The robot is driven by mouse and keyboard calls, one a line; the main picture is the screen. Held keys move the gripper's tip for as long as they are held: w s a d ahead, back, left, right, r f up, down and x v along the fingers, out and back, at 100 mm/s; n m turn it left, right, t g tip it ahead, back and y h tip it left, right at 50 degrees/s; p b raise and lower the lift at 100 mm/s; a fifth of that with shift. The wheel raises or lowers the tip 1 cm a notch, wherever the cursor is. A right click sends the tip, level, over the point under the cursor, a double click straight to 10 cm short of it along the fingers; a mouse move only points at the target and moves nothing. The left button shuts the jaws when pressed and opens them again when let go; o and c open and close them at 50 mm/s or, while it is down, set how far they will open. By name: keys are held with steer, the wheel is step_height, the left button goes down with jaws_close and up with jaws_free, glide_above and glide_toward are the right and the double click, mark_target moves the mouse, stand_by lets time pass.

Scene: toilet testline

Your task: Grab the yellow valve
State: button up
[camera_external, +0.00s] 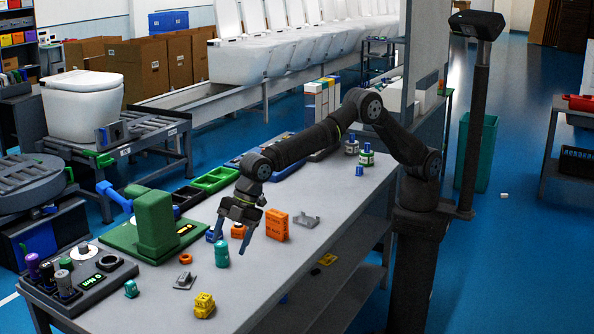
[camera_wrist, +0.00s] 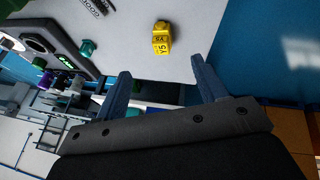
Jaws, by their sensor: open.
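The yellow valve (camera_external: 204,305) sits on the grey workbench (camera_external: 320,215) near its front edge. In the wrist view the yellow valve (camera_wrist: 161,38) lies beyond my fingertips, roughly in line with the gap between them, with dark marking on its side. My gripper (camera_external: 233,232) is above the bench, behind and to the right of the valve, apart from it. In the wrist view my gripper (camera_wrist: 160,80) has its two blue fingers spread wide with nothing between them.
A teal part (camera_external: 222,254) and a grey bracket (camera_external: 184,281) lie near the valve. An orange box (camera_external: 277,225) stands right of my gripper. A green fixture (camera_external: 155,228) and a dark panel with knobs (camera_external: 90,270) are at left. The bench right of the valve is clear.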

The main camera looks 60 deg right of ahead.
steer(key=a, duration=0.1)
glide_toward(206, 296)
steer(key=shift+y, duration=0.4)
steer(key=x, duration=1)
steer(key=shift+d+f, duration=0.15)
steer(key=shift+d, duration=0.2)
jaws_close()
